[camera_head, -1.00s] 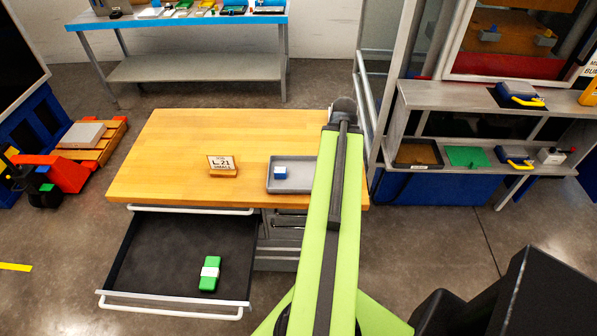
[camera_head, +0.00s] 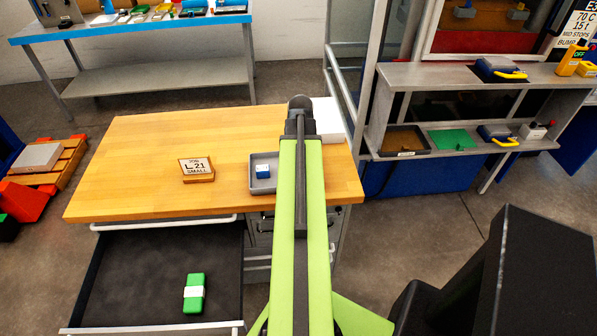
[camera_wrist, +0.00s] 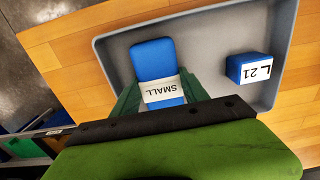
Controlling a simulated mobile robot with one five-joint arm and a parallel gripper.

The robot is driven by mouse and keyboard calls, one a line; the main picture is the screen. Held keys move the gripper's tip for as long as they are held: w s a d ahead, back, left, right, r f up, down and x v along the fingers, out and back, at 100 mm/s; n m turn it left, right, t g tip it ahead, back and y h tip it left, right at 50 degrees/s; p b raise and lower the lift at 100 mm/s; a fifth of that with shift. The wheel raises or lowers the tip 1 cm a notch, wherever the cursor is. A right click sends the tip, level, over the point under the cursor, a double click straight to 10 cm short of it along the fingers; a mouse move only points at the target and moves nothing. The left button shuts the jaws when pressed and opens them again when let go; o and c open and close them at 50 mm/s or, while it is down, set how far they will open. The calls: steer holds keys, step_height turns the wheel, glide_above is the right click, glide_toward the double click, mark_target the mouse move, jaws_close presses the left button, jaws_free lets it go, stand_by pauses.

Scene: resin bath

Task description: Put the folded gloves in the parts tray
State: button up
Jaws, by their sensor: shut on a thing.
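The folded gloves (camera_wrist: 152,58) are a blue bundle with a white band marked SMALL. They are between the two green fingers of my gripper (camera_wrist: 160,88), which is shut on them, in the wrist view. They appear over the left part of the grey parts tray (camera_wrist: 215,42); whether they touch its floor I cannot tell. A blue block labelled L 21 (camera_wrist: 243,67) sits in the tray to their right. In the head view the tray (camera_head: 262,187) stands on the wooden bench, partly behind my arm, which hides my gripper and the gloves.
A green bundle with a white band (camera_head: 194,293) lies in the open drawer (camera_head: 140,265). A white object (camera_head: 328,118) is at the bench's back right. A shelf unit (camera_head: 470,76) stands at right.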

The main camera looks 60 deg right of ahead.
steer(key=shift+w+a+r, duration=0.1)
steer(key=shift+w, duration=0.05)
steer(key=o, duration=1.4)
steer(key=shift+c, duration=0.2)
step_height(320, 180, up, 12)
steer(key=p, duration=1.2)
